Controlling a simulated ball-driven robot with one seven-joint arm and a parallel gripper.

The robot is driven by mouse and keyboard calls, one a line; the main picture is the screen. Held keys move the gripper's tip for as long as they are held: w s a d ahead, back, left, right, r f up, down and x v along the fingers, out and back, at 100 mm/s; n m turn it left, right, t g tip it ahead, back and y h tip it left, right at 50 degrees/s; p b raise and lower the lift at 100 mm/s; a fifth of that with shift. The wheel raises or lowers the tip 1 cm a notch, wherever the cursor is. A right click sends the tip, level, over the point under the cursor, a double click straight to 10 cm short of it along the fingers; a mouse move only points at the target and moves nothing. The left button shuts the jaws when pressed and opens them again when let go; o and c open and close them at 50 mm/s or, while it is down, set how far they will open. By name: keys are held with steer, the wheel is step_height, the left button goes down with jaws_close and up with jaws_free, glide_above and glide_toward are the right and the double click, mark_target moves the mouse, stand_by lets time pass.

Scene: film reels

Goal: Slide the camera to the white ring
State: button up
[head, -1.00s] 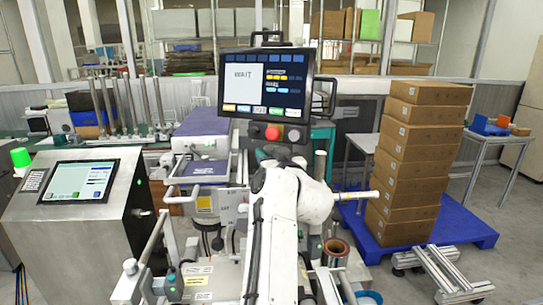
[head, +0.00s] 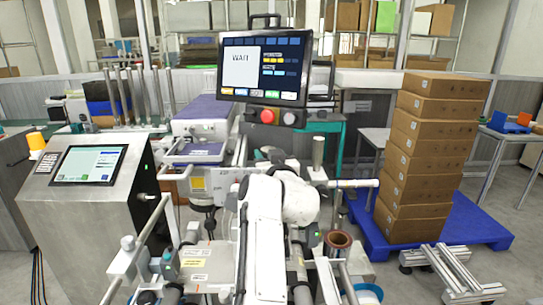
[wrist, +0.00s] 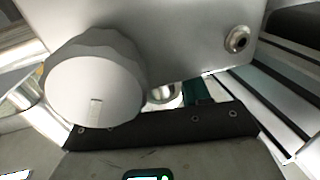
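My white arm (head: 265,235) reaches forward over the machine in the head view and hides part of it. Its far end is bent down, and my gripper's fingers cannot be made out there. In the wrist view a large pale grey lobed knob (wrist: 95,90) sits close in front of a grey metal plate (wrist: 195,35). A dark bar with screws (wrist: 165,128) crosses below the knob; I cannot tell what it belongs to. A small pale round opening (wrist: 163,95) shows behind the knob. I cannot clearly identify the camera or the white ring in either view.
A monitor reading WAIT (head: 263,70) stands above the machine. A steel console with a screen (head: 88,165) is at left. Stacked cartons (head: 425,160) stand on a blue pallet (head: 465,232) at right. A reel core (head: 338,240) and metal rods are close to my arm.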

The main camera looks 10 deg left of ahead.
steer(key=shift+o, duration=0.4)
steer(key=b+v, duration=0.1)
steer(key=v, duration=0.9)
steer(key=shift+s+d+b, duration=0.2)
steer(key=shift+s+b, duration=0.1)
steer(key=shift+s, duration=0.05)
steer(key=shift+f, duration=0.1)
steer(key=s+d+f+g+h, duration=0.3)
steer(key=d+f+h, duration=0.1)
steer(key=d+f, duration=1.1)
steer(key=s+d+f+m+g+h, duration=0.2)
steer(key=s+d+f+g+h, duration=0.15)
steer(key=s+d+f, duration=0.9)
steer(key=s+d+f+m+g, duration=0.1)
steer(key=s+d+f, duration=0.3)
steer(key=s, duration=0.6)
steer(key=s+d+f+m+g, duration=0.1)
steer(key=s+d+f+g, duration=0.2)
steer(key=s, duration=0.7)
steer(key=s+d+f+m+g, duration=0.1)
steer(key=s+d+f+g, duration=0.3)
steer(key=s, duration=0.6)
steer(key=shift+s+d+f+m+h, duration=0.35)
steer(key=shift+f+m+h, duration=0.1)
steer(key=shift+f, duration=0.1)
steer(key=shift+g, duration=0.25)
